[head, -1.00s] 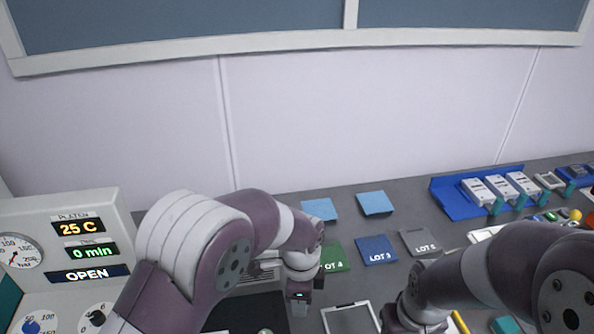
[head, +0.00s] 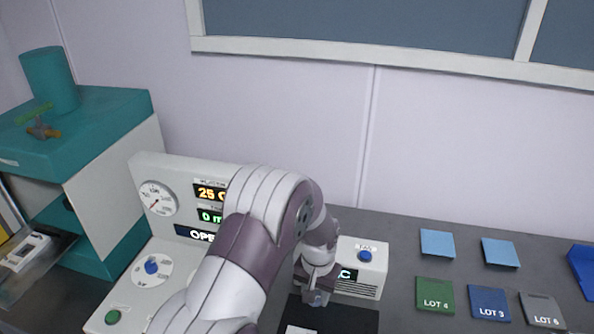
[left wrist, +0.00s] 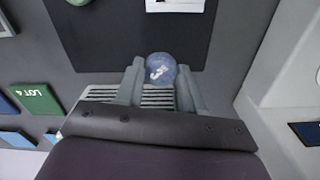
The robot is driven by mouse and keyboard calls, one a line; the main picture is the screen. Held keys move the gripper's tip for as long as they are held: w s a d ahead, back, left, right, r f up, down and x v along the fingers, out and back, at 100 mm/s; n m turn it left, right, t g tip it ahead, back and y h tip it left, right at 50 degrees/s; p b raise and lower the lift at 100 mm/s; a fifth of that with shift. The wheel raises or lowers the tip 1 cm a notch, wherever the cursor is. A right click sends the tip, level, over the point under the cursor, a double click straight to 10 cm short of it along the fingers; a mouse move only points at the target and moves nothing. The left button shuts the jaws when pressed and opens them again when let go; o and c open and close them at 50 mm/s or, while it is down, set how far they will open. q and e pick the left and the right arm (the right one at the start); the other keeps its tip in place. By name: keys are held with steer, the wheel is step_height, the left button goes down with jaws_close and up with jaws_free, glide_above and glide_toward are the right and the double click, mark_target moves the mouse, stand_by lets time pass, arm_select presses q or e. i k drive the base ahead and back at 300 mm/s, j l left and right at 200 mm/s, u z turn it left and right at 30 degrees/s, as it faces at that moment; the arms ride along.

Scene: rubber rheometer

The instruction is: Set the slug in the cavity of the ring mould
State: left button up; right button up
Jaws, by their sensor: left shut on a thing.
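The slug (left wrist: 161,67) is a round blue-grey piece with a white mark in the left wrist view. My left gripper (left wrist: 160,75) is shut on it, with one finger on each side. In the head view my left gripper (head: 316,298) points down in front of the white balance, above the back of the dark mat. I cannot make out the slug clearly there. I cannot identify the ring mould in either view. My right gripper is out of view.
The white balance (head: 364,256) with a blue button stands behind the dark mat (head: 350,318). The press panel (head: 160,168) and teal press frame (head: 130,105) are left. Lot tiles, including green LOT 4 (head: 435,296), lie right. A white card (left wrist: 175,5) lies on the mat.

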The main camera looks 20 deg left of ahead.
mark_target(28, 251)
steer(key=k+j, duration=0.1)
steer(key=j, duration=0.3)
steer(key=k+j, duration=0.1)
steer(key=j, duration=0.25)
steer(key=k+j, duration=0.15)
steer(key=j, duration=0.25)
steer(key=k+j, duration=0.1)
steer(key=j, duration=0.25)
steer(key=k+j, duration=0.1)
steer(key=j, duration=0.3)
steer(key=k+j, duration=0.1)
steer(key=j, duration=0.25)
steer(key=z, duration=0.05)
